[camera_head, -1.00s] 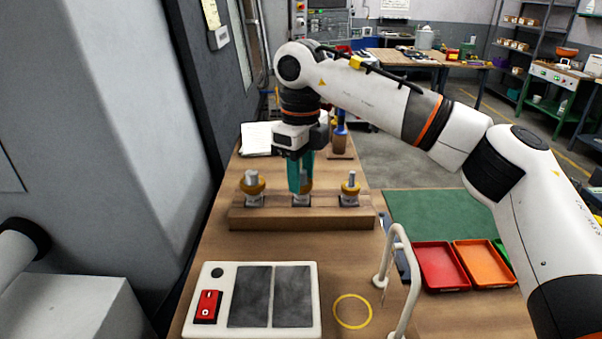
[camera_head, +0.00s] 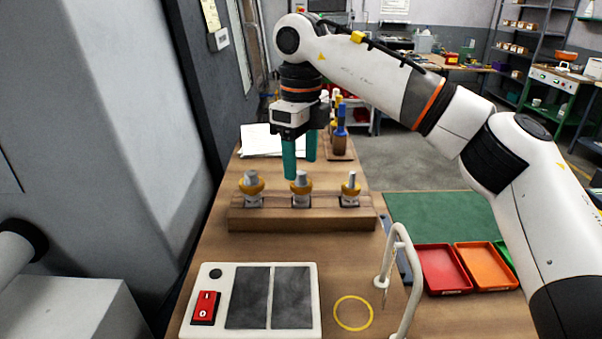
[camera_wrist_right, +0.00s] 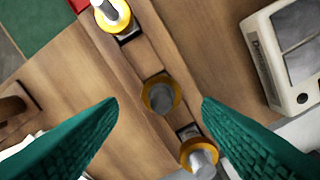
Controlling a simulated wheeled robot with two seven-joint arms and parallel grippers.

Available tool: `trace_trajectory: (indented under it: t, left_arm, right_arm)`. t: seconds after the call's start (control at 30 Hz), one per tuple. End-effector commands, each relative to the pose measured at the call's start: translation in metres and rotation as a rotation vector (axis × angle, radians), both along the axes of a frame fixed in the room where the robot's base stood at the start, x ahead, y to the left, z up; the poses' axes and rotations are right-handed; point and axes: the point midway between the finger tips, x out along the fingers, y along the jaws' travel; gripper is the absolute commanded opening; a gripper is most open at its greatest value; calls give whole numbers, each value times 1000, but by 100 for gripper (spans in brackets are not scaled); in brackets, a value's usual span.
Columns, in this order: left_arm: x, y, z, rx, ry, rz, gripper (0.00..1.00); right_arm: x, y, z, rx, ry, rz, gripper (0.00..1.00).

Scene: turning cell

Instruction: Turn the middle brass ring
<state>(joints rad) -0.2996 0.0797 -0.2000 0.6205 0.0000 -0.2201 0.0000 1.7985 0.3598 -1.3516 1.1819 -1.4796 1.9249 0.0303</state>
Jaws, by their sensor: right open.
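The middle brass ring (camera_head: 301,187) sits around a grey post, between the left ring (camera_head: 251,186) and the right ring (camera_head: 351,188), on a wooden block (camera_head: 300,218). My right gripper (camera_head: 301,168), with teal fingers, is open and empty above and slightly behind the middle ring, apart from it. In the right wrist view the middle ring (camera_wrist_right: 161,95) shows between the open fingertips, touching neither. The right ring (camera_wrist_right: 112,14) is at the top and the left ring (camera_wrist_right: 198,155) at the lower right. My left gripper is out of view.
A white switch box (camera_head: 308,327) with a red switch (camera_head: 206,308) lies in front, beside a yellow circle (camera_head: 353,312) and a white curved handle (camera_head: 402,275). Red (camera_head: 440,268) and orange (camera_head: 484,265) trays lie right, before a green mat (camera_head: 440,215). A bottle (camera_head: 341,125) stands behind.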

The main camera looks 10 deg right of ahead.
Motion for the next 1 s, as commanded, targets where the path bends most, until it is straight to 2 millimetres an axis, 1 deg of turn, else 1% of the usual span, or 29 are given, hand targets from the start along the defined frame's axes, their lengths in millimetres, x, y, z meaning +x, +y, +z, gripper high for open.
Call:
trace_trajectory:
  t: [0.03,0.17,0.2,0.33,0.4,0.5,0.87,0.97,1.0]
  left_arm:
    - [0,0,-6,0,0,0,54]
    - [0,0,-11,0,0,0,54]
    - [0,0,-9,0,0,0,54]
    - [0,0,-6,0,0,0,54]
    - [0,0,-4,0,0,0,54]
    - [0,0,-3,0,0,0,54]
    - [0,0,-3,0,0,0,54]
    - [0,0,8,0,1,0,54]
    - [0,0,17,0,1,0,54]
  right_arm:
    - [0,1,10,2,-4,0,59]
    - [0,1,39,2,-3,0,59]
    - [0,1,50,0,-5,-1,59]
    - [0,0,72,-2,-4,-1,59]
    - [0,0,79,-2,-2,0,59]
    - [0,0,85,-1,-1,1,59]
    - [0,0,87,0,0,1,59]
    - [0,0,98,1,-1,1,59]
    - [0,0,107,0,-1,1,59]
